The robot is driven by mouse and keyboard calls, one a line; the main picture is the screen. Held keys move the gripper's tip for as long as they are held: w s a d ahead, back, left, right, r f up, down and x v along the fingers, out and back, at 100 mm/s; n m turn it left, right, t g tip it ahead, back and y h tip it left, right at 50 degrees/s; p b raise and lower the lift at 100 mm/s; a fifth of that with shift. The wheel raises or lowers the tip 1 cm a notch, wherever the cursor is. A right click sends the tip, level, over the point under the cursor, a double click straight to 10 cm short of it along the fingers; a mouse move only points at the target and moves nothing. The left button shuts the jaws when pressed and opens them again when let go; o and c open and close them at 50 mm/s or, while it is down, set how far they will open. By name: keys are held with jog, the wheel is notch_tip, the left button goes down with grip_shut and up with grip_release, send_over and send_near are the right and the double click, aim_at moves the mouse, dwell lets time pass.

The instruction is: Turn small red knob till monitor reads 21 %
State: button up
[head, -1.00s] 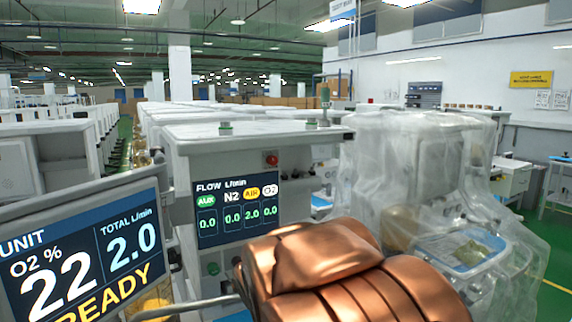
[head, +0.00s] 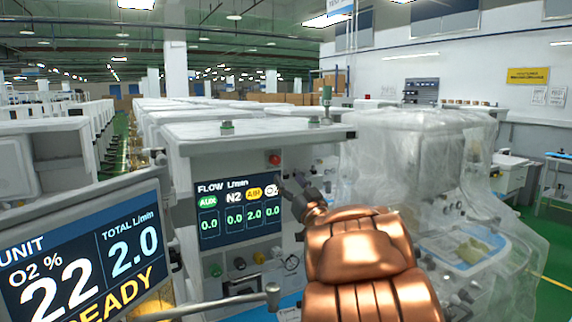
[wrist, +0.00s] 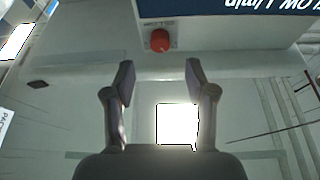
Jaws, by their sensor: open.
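The small red knob (head: 275,159) sits on the white cart front above the flow screen's right end. It also shows in the wrist view (wrist: 160,40), ahead of the fingertips and roughly centred between them. My gripper (head: 289,184) is open, just below and right of the knob in the head view. In the wrist view its two fingers (wrist: 159,75) are wide apart, with nothing between them and a visible gap to the knob. The monitor (head: 82,255) at the left reads O2 22 %, total 2.0 L/min and READY.
The flow screen (head: 238,213) shows AIR at 2.0 and the other readings at 0.0. Below it are green, black and yellow knobs (head: 259,257). A plastic-wrapped machine (head: 430,160) stands at the right. A metal rod with a rounded end (head: 272,295) crosses in front.

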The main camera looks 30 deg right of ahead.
aim_at(277, 162)
jog(key=x, duration=0.2)
jog(key=p+x, duration=0.1)
jog(key=x, duration=0.1)
jog(key=p+x, duration=0.1)
jog(key=x, duration=0.1)
jog(key=shift+w+r, duration=0.15)
jog(key=shift+r, duration=0.3)
jog(key=shift+w+d+r, duration=0.1)
jog(key=shift+w, duration=0.45)
